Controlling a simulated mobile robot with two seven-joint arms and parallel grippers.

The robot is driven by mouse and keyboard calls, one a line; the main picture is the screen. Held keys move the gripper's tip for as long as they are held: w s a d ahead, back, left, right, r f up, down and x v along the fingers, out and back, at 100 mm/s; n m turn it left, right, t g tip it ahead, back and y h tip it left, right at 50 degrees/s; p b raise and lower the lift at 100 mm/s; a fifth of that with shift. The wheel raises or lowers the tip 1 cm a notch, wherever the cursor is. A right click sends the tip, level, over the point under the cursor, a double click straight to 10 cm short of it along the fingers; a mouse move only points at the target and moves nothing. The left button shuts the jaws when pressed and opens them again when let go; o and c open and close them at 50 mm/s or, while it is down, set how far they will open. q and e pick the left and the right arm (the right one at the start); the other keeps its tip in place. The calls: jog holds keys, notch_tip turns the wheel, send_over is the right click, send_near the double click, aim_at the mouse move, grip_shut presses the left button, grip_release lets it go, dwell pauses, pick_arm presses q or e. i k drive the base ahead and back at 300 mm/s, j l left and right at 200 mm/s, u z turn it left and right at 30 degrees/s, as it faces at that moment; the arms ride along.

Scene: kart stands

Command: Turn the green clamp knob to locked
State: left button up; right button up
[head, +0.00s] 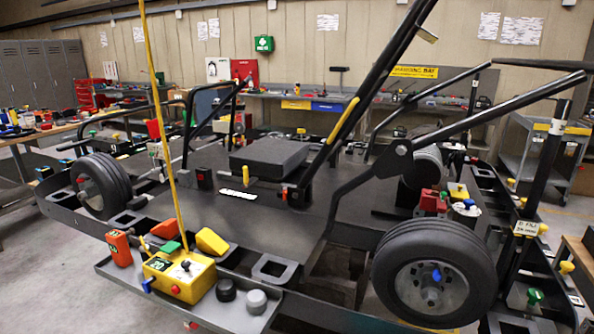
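A green knob (535,295) sits low on the right, at the foot of a black post with a white label. It is small, and I cannot read whether it stands at locked. Other green parts show: a green block (171,246) by a yellow box on the front tray, and a small green piece (443,195) on a red block at the right of the deck. I cannot tell for certain which is the clamp knob. Neither of my grippers is in view.
A kart frame with a black deck (230,203) fills the middle. A large wheel (435,272) stands at the front right, another (101,186) at the left. A yellow box (180,278) sits on the front tray (120,272). Black bars slant overhead. A grey cart (547,155) stands right.

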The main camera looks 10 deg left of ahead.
aim_at(533, 295)
jog(key=u, duration=0.3)
jog(key=z, duration=1.65)
